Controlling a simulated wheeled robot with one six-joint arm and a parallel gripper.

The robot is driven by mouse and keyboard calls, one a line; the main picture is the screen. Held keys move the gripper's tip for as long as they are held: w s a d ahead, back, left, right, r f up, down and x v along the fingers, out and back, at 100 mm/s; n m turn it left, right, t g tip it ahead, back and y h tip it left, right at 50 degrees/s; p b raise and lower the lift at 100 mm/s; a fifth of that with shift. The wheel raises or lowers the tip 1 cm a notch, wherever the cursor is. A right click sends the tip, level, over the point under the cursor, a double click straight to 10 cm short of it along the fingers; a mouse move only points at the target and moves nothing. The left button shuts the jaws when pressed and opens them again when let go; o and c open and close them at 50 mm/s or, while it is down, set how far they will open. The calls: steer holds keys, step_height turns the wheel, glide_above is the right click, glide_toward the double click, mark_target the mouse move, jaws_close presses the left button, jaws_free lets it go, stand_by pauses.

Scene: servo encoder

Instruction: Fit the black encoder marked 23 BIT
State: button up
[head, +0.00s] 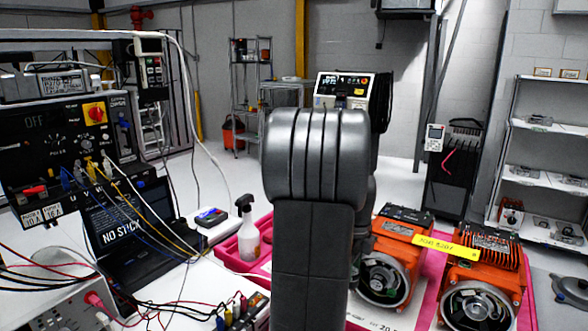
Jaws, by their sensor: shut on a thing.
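My own grey arm fills the middle of the head view and hides what lies behind it. My gripper does not show, nor does anything it may hold. I cannot see a black encoder marked 23 BIT. Two orange servo motors stand on the right, the left motor (401,241) and the right motor (490,262). Each has a round end facing me with metal parts inside. A yellow label strip (446,248) with black lettering lies across the space between them. My arm partly covers the area left of the left motor.
A pink mat or tray (428,304) lies under the motors. A spray bottle (248,230) stands in a pink bin left of my arm. A laptop (124,223) reading "NO STICK", a control panel (70,140) and loose cables crowd the left. White shelves (546,127) stand at the right.

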steer(key=shift+s+r, duration=0.1)
steer(key=shift+s, duration=0.05)
steer(key=shift+w+a+f+n, duration=0.35)
steer(key=shift+w+f+n, duration=0.1)
steer(key=shift+f+n, duration=0.25)
steer(key=shift+a+f, duration=0.25)
steer(key=shift+f, duration=0.1)
steer(key=w+a+f+n+b, duration=0.1)
steer(key=a+f+n, duration=0.5)
steer(key=f+n, duration=0.5)
steer(key=w+a+f+n+b, duration=0.1)
steer(key=a+f+n+b, duration=0.1)
steer(key=a+f+n, duration=0.5)
step_height(320, 180, down, 7)
steer(key=n, duration=0.5)
steer(key=shift+w+b, duration=0.25)
steer(key=shift+b, duration=0.05)
steer(key=shift+a, duration=0.1)
